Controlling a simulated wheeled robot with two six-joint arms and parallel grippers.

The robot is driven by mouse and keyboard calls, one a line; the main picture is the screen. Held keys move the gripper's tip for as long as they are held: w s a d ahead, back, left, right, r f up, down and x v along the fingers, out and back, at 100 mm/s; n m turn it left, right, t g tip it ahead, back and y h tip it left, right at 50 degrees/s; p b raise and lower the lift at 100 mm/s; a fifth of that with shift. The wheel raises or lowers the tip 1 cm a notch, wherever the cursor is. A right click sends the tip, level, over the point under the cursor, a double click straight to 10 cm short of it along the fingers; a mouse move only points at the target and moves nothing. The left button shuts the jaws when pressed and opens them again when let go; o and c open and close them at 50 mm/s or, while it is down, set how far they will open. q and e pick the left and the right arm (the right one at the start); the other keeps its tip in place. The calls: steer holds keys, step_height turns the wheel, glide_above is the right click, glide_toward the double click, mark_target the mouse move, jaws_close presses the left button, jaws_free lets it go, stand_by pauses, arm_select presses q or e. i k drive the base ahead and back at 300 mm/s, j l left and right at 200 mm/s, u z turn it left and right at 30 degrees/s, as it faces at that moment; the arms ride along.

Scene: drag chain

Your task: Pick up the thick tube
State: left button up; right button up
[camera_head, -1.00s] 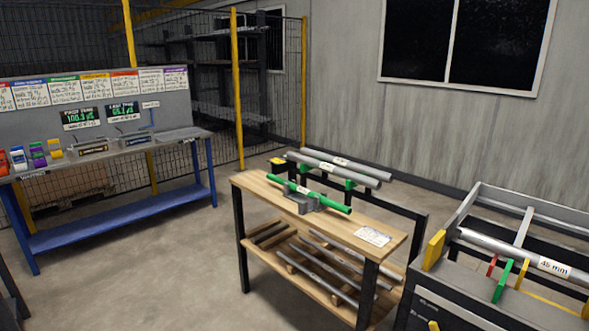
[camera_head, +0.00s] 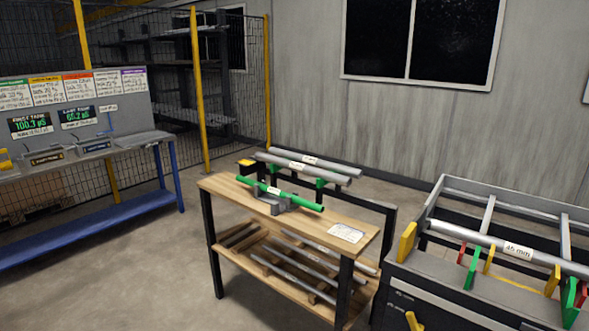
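Several tubes show, and I cannot tell for certain which is the thick tube. A grey tube with a label (camera_head: 303,166) lies on green supports at the back of the wooden table, with another grey tube (camera_head: 312,160) behind it. A green tube (camera_head: 300,201) rests in a grey holder (camera_head: 270,202) on the table top. A long grey tube marked 45 mm (camera_head: 480,238) lies across the grey frame at the right. Neither of my grippers is in view.
The wooden table (camera_head: 225,186) has a lower shelf with several thin tubes. A blue bench (camera_head: 95,222) with signs stands at the left. The grey frame (camera_head: 410,270) with coloured dividers stands at the right. Bare floor (camera_head: 150,270) lies between bench and table.

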mark_target(326, 175)
steer(key=i+j+z, duration=0.2)
steer(key=i, duration=0.3)
steer(key=i+j+z, duration=0.2)
steer(key=i, duration=0.3)
steer(key=l, duration=0.1)
